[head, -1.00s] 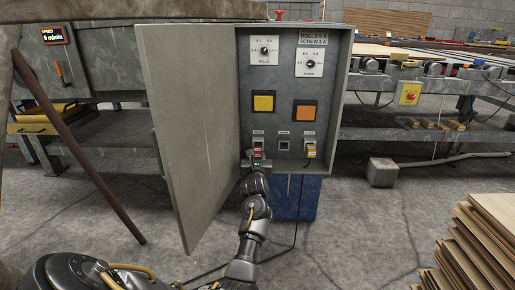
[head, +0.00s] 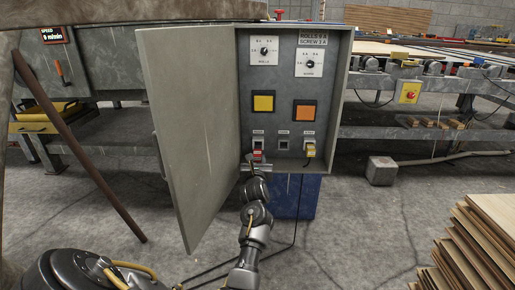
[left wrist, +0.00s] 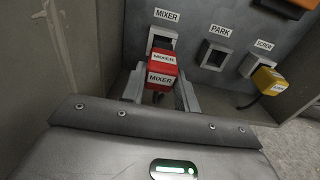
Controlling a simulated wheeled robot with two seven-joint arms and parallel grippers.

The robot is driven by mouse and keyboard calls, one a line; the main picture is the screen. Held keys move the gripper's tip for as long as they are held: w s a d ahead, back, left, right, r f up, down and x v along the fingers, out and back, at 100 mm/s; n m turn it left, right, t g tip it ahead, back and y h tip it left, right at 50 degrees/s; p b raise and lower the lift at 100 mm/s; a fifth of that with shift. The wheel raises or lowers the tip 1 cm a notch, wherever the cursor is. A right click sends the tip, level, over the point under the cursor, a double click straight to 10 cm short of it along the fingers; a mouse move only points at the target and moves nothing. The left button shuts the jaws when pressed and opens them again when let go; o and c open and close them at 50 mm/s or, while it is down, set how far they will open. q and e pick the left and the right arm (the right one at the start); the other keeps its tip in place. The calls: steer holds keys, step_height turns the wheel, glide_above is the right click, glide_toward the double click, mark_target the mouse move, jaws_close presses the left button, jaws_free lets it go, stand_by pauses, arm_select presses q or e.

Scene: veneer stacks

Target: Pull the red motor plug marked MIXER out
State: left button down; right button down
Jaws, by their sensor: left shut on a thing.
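The red plug (left wrist: 161,70) marked MIXER sits between the two fingers of my left gripper (left wrist: 160,84), which is shut on it. In the left wrist view it is in front of and just below the opening of the grey socket (left wrist: 163,38) labelled MIXER. The dark upper part of the opening shows above the plug; how far the plug is in is hidden. In the head view the plug (head: 258,154) is at the cabinet's lower left, with my left gripper (head: 257,161) at it. My right gripper is not in view.
An empty socket (left wrist: 215,54) labelled PARK is to the right, then a yellow plug (left wrist: 267,80) in another socket. The open cabinet door (head: 190,130) stands close to the left of my arm. Veneer sheets (head: 475,245) are stacked at the lower right.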

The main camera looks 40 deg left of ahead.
arm_select(q)
steer(key=shift+p+v, duration=0.6)
steer(key=shift+v, duration=0.95)
steer(key=shift+r, duration=0.1)
